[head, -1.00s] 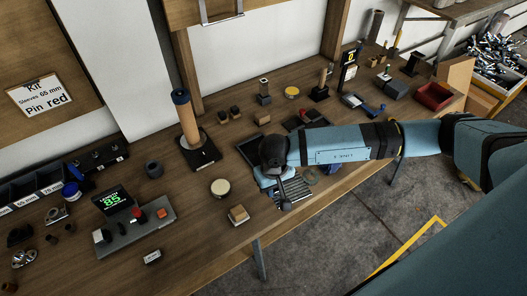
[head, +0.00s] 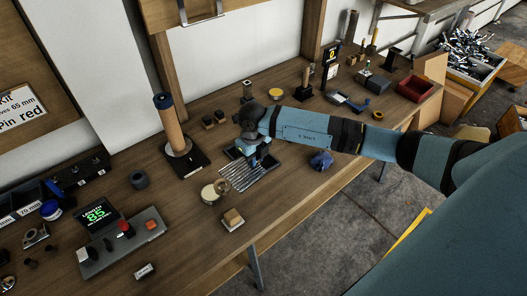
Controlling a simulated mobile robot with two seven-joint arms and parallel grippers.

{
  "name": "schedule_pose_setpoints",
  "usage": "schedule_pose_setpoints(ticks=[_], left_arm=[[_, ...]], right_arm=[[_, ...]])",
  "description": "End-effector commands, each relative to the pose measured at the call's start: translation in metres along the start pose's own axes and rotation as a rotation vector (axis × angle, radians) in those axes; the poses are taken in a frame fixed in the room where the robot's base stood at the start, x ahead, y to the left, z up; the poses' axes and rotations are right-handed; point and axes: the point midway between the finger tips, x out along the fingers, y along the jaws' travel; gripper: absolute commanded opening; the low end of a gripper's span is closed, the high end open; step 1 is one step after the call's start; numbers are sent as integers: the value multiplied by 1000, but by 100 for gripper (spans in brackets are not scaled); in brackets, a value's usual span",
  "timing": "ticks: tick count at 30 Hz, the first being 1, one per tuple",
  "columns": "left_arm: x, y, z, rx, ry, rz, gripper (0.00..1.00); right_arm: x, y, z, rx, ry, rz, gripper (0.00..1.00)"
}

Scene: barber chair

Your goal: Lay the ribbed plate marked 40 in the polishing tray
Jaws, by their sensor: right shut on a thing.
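The ribbed plate (head: 243,177), pale with dark grooves, is at the middle of the bench. My right gripper (head: 256,163) points down and is shut on its far right part. The mark 40 cannot be read. I cannot tell whether the plate touches the tray. My left gripper is not in view.
A tall wooden roller on a stand (head: 172,130) rises at the back left.

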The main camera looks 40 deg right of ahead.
Motion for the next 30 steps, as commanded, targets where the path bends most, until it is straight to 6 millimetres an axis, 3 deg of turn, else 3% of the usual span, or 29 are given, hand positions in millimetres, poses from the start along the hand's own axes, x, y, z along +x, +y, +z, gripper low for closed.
schedule_pose_setpoints(ticks=[9, 15, 21, 30], left_arm=[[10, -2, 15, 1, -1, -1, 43], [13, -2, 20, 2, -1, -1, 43], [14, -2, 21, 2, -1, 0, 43], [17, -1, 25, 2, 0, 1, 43]], right_arm=[[15, -36, 17, 969, -1, 2, 0], [21, -53, 22, 1417, -3, 0, 0], [23, -59, 23, 1618, -4, 1, 0], [30, -60, 23, 1648, -4, 1, 0]])
